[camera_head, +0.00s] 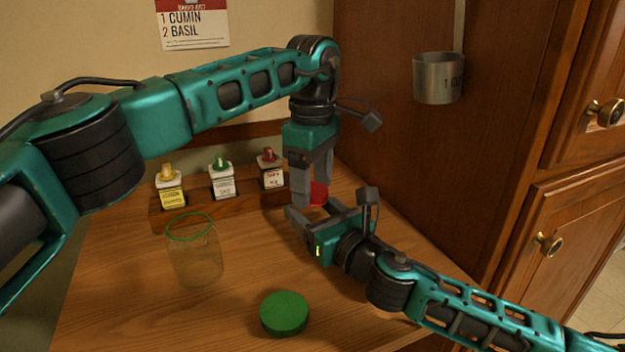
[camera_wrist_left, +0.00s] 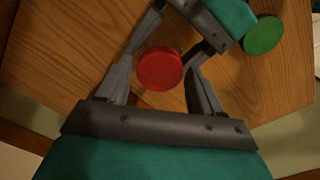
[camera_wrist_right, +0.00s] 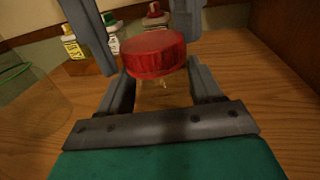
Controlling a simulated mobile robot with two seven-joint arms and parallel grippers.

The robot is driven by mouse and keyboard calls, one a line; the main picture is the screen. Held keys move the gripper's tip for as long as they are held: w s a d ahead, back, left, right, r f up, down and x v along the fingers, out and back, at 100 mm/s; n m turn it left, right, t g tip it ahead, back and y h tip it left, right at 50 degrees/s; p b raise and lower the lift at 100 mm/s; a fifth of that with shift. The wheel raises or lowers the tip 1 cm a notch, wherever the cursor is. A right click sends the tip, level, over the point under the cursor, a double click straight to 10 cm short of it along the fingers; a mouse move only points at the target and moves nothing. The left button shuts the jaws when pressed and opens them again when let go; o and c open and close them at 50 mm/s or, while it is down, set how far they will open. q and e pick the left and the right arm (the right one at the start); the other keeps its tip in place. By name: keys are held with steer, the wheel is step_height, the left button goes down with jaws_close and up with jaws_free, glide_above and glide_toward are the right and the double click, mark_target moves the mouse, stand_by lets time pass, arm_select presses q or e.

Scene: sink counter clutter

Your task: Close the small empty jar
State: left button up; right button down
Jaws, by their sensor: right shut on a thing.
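The red lid (camera_head: 318,194) sits over the small clear jar, whose glass shows faintly below it in the right wrist view (camera_wrist_right: 152,84). I cannot tell whether the lid is tight. My right gripper (camera_head: 312,211) lies low near the tabletop, shut on the small jar from its sides. My left gripper (camera_head: 311,192) points down from above with its fingers open on either side of the red lid. In the left wrist view the lid (camera_wrist_left: 160,69) lies between the left fingers with narrow gaps. My grippers hide most of the small jar in the head view.
A larger clear jar (camera_head: 195,256) with a green rim stands open at left. A green lid (camera_head: 285,313) lies on the wooden counter (camera_head: 120,310) in front. A wooden rack (camera_head: 205,209) holds three spice bottles at the back. A metal cup (camera_head: 438,78) hangs on the cabinet side.

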arm_select(q)
steer(key=shift+o, duration=1.2)
step_height(320, 180, up, 12)
arm_select(e)
steer(key=shift+c, duration=0.5)
jaws_free()
steer(key=shift+s+d, duration=0.1)
